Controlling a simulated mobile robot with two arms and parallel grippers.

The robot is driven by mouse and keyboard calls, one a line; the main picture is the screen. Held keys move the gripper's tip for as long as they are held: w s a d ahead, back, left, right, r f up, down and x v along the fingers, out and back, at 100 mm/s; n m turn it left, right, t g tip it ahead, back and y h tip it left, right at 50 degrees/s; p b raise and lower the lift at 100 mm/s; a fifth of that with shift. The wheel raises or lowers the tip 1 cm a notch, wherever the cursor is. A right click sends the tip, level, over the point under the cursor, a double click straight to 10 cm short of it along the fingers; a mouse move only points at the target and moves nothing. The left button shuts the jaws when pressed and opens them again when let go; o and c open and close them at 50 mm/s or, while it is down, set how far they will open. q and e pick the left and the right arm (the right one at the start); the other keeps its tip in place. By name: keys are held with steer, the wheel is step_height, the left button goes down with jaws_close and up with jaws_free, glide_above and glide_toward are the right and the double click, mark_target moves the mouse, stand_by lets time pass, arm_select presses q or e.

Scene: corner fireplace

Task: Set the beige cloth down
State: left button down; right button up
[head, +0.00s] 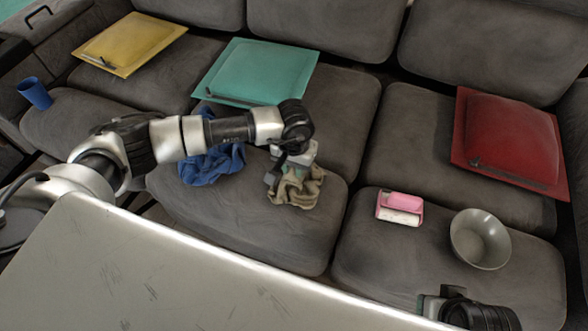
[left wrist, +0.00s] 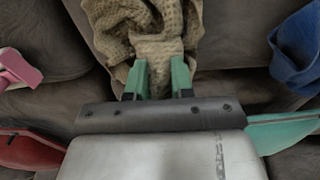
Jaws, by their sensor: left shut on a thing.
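The beige cloth (head: 297,190) hangs crumpled from my left gripper (head: 282,175) over the middle seat of the grey sofa. In the left wrist view the green fingertips (left wrist: 160,76) are shut on a bunched part of the cloth (left wrist: 150,25). The cloth is close to the seat cushion; I cannot tell whether its lower edge touches it. My right gripper (head: 436,300) shows only partly at the bottom right of the head view, and its fingers are not clear.
A blue cloth (head: 212,163) lies left of the beige one. A pink-and-white item (head: 400,208) and a grey bowl (head: 480,239) sit on the right seat. Yellow (head: 128,44), teal (head: 256,72) and red (head: 510,140) cushions lie behind. A blue cup (head: 35,93) is far left. A pale tabletop (head: 200,275) fills the front.

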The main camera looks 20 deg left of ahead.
arm_select(q)
steer(key=shift+f, duration=0.85)
steer(key=shift+f, duration=0.1)
steer(key=c, duration=1)
jaws_free()
